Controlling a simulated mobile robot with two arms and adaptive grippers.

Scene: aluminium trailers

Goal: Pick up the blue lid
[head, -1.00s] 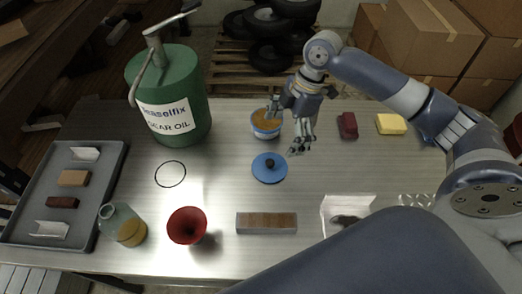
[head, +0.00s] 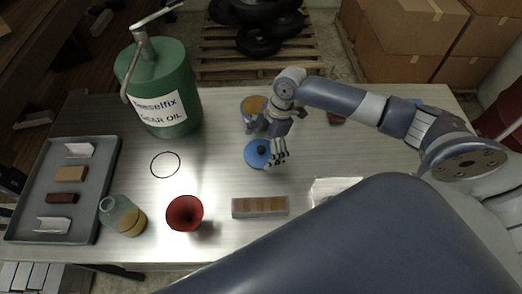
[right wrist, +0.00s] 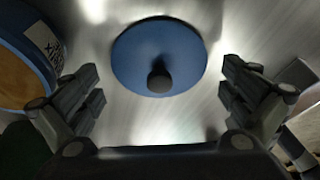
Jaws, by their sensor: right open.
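The blue lid (head: 257,154) is a flat round disc with a dark knob, lying on the metal table in the head view. It also shows in the right wrist view (right wrist: 140,50), with its knob between and ahead of the fingers. My right gripper (head: 277,160) is at the lid's right side in the head view, open, with nothing between its fingers. In the right wrist view its two fingers (right wrist: 160,95) stand wide apart on either side of the lid. Whether they touch the table is unclear. My left gripper is out of view.
A blue tub (head: 247,107) with orange-brown contents stands just behind the lid, partly hidden by my right gripper. A brown-topped block (head: 260,206) and a red funnel (head: 184,213) are in front. A green oil can (head: 172,100) stands left, near a grey tray (head: 97,215).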

